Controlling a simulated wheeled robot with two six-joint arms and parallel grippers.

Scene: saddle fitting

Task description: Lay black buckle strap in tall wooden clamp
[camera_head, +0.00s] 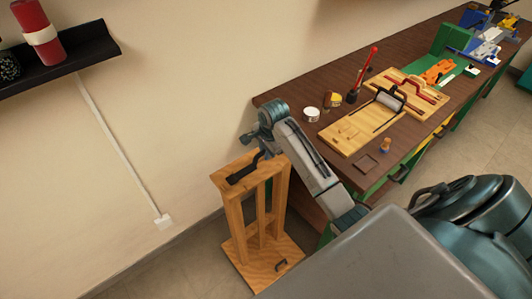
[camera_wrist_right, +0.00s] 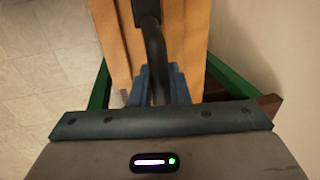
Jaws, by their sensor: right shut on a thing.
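The tall wooden clamp (camera_head: 234,212) stands on the floor at the left end of the bench, with upright boards on a wooden base. The black buckle strap (camera_head: 243,171) is at the top of the clamp, with one end rising to my right gripper (camera_head: 258,143). In the right wrist view the strap (camera_wrist_right: 154,45) runs from between the blue fingers (camera_wrist_right: 160,75) up over the wooden boards (camera_wrist_right: 190,35). The right gripper is shut on the strap. I cannot tell how deep the strap sits between the boards. My left gripper is not in view.
A brown workbench (camera_head: 290,95) runs along the wall, holding a wooden board (camera_head: 345,135), a white tin (camera_head: 312,114), a red-handled tool (camera_head: 364,72) and other gear. A dark shelf (camera_head: 70,55) with a red roll (camera_head: 38,30) hangs at upper left. Floor left of the clamp is clear.

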